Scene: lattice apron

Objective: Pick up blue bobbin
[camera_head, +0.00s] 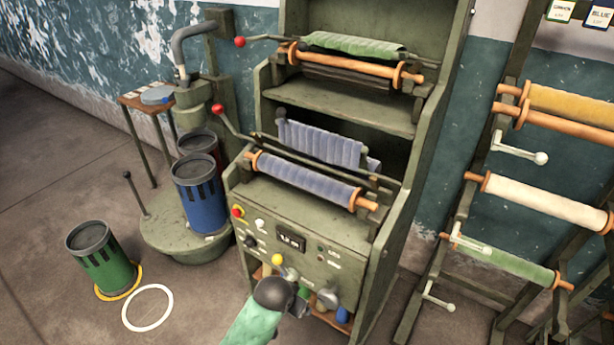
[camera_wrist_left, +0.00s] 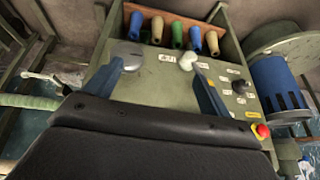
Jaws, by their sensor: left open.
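A row of coloured bobbins stands in a wooden-backed tray low on the machine. In the left wrist view a blue bobbin (camera_wrist_left: 135,26) is at the left end, and another blue bobbin (camera_wrist_left: 195,38) stands farther right, beside a yellow one (camera_wrist_left: 212,43). The head view shows one blue bobbin (camera_head: 342,315) at the tray's right; my arm hides much of the row. My left gripper (camera_wrist_left: 165,85) is open and empty, over the control panel, with the bobbins beyond its fingertips. It also shows in the head view (camera_head: 301,300). My right gripper is not in view.
Blue (camera_head: 200,195) and green (camera_head: 100,258) canisters stand to the left. A roller rack (camera_head: 540,205) is at the right.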

